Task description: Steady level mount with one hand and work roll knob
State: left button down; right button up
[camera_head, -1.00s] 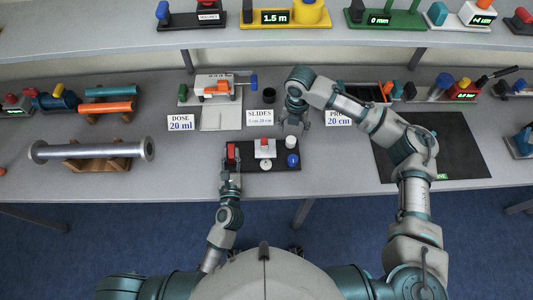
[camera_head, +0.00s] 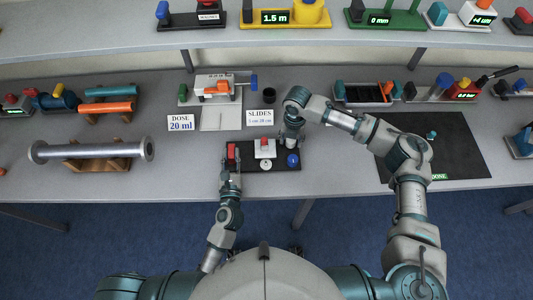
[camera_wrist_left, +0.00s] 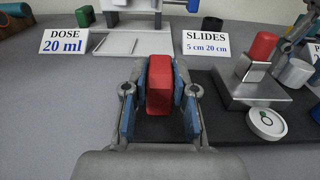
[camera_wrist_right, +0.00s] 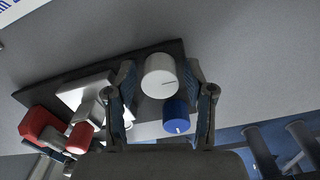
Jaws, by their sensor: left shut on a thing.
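The level mount has a black base (camera_head: 262,168) on the table, with a red block (camera_head: 231,151) at its left end. A silver plate (camera_wrist_left: 250,86) on it carries a red part (camera_wrist_left: 262,46), with a white round disc (camera_wrist_left: 266,124) in front. A grey-white knob (camera_wrist_right: 160,76) with a line mark and a blue knob (camera_wrist_right: 177,117) are at the right end. My left gripper (camera_wrist_left: 160,88) is shut on the red block. My right gripper (camera_wrist_right: 162,92) is open, its fingers on either side of the grey-white knob; contact is unclear.
A metal pipe (camera_head: 92,150) lies on wooden rests at left. DOSE (camera_head: 181,122) and SLIDES (camera_head: 260,117) signs stand behind the mount. A dark mat (camera_head: 450,150) is at right. A shelf with devices runs above.

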grip_shut()
jog(key=shift+m, duration=1.7)
jog(key=shift+m, duration=0.4)
jog(key=m, duration=0.2)
jog(key=shift+m, duration=0.3)
jog(key=shift+s+m, duration=0.1)
jog(key=shift+m, duration=1.6)
